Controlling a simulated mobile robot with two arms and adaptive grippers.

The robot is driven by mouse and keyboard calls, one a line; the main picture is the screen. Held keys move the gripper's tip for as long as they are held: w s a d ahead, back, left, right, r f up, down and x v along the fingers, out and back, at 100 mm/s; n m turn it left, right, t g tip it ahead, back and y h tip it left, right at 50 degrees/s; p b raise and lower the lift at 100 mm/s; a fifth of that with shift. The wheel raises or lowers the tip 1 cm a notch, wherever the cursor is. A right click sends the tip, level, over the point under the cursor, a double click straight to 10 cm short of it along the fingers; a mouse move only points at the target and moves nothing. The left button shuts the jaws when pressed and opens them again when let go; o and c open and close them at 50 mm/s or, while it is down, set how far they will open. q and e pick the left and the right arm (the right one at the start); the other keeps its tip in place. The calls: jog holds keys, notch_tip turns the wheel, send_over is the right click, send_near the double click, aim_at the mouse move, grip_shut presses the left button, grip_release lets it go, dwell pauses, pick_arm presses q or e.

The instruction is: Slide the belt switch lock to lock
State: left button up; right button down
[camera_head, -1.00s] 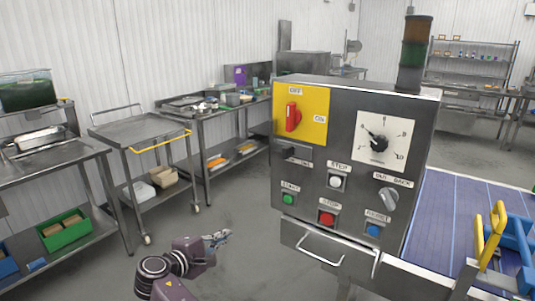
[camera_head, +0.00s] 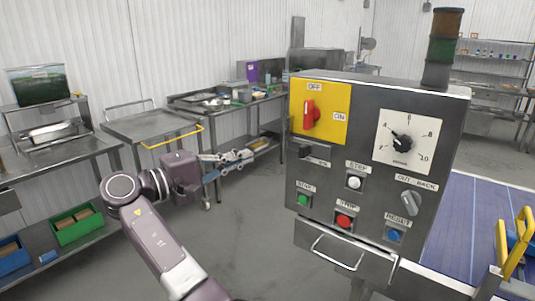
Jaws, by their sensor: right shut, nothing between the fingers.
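The grey control box (camera_head: 330,185) stands right of centre. Its yellow plate (camera_head: 335,100) bears a red rotary switch (camera_head: 310,114), its handle roughly upright at the OFF side. Just below the plate is the belt switch lock (camera_head: 306,152), a small dark slider at the left edge of the panel; the label beside it is too blurred to read. My right gripper (camera_head: 247,156) is shut and empty. It points right, left of the box at about the slider's height in the picture, apart from it. My left gripper is out of view.
The panel also holds a dial (camera_head: 401,143), a green start button (camera_head: 303,200), a red stop button (camera_head: 344,221) and a blue reset button (camera_head: 393,236). A drawer handle (camera_head: 336,254) juts below. The blue belt (camera_head: 470,225) lies right. Steel carts stand behind my arm.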

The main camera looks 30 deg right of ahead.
jog(key=d+p, duration=0.2)
jog(key=d, duration=0.1)
jog(key=s+d+p, duration=0.1)
jog(key=d, duration=0.3)
jog(key=s+d+p, duration=0.1)
jog(key=d+p, duration=0.1)
jog(key=d, duration=0.2)
jog(key=shift+s+p, duration=0.2)
jog(key=shift+p, duration=0.1)
jog(key=shift+a, duration=0.1)
